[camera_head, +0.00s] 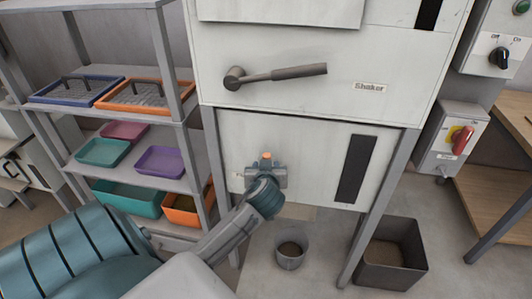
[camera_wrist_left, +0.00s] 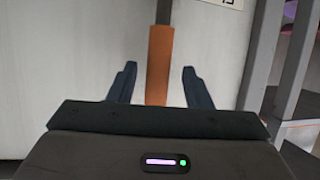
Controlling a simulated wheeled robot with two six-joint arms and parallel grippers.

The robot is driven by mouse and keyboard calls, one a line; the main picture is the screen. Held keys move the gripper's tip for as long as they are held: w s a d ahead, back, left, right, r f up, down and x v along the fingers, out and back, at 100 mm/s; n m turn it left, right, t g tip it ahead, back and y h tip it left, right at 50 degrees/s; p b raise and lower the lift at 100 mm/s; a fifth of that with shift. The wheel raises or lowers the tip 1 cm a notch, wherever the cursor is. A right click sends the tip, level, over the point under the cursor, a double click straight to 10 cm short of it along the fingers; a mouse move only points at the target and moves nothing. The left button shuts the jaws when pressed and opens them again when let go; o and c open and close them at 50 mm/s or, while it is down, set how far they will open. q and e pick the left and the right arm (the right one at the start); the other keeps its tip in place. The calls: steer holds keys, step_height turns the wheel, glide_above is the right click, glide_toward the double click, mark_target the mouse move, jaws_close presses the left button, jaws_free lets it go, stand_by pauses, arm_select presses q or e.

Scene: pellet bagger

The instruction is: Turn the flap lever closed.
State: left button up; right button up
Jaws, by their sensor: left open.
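The flap lever's orange grip (camera_wrist_left: 159,65) stands between the two fingers of my left gripper (camera_wrist_left: 159,72) in the left wrist view, with a gap on each side. A grey shaft continues above the grip. In the head view only a small orange tip (camera_head: 267,155) of it shows above my left gripper (camera_head: 266,174), against the machine's lower white panel. The left gripper is open around the lever; the lever's pivot is hidden. My right gripper is not in view.
A dark handle (camera_head: 275,75) beside the "Shaker" label is on the upper panel (camera_head: 215,50). A bucket (camera_head: 290,258) and a dark bin (camera_head: 388,272) stand on the floor below. A tray shelf (camera_head: 165,60) is close on the left; a red-switch box (camera_head: 452,140) is right.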

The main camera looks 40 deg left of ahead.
arm_select(q)
steer(key=v, duration=0.8)
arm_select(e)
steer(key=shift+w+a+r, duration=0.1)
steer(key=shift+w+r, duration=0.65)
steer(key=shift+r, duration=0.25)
arm_select(q)
steer(key=shift+s+d+r, duration=0.1)
steer(key=shift+r, duration=0.05)
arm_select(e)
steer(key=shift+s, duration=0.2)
